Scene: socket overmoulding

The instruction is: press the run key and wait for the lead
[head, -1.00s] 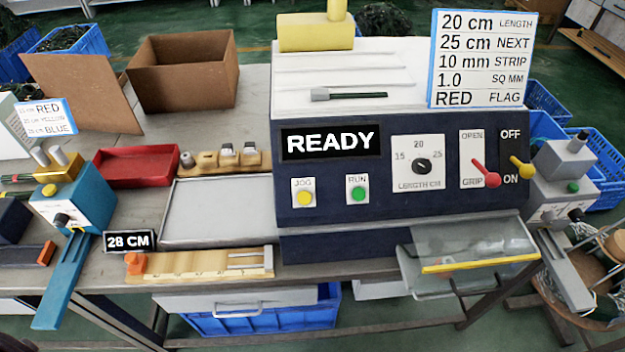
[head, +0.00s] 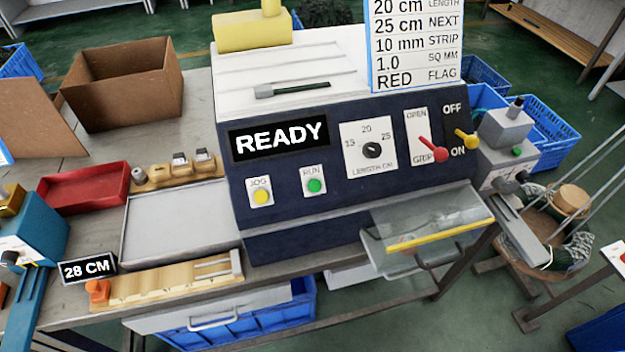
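The dark blue machine (head: 340,215) stands on the bench with its display (head: 279,137) reading READY. The green RUN key (head: 315,186) is on its front panel, right of the yellow JOG key (head: 261,197). The length dial (head: 372,150) points near the left side of its scale. The red lever (head: 433,155) is at GRIP and the yellow switch (head: 466,138) is between OFF and ON, nearer ON. No lead shows at the clear, yellow-edged outlet cover (head: 430,225). Neither of my grippers is in view.
A sign (head: 417,45) on top lists 20 cm, 10 mm strip and RED flag. A metal tray (head: 180,222), wooden gauge (head: 165,285) and red bin (head: 85,188) lie left of the machine. A teal device (head: 40,235) and a grey device (head: 503,140) flank it.

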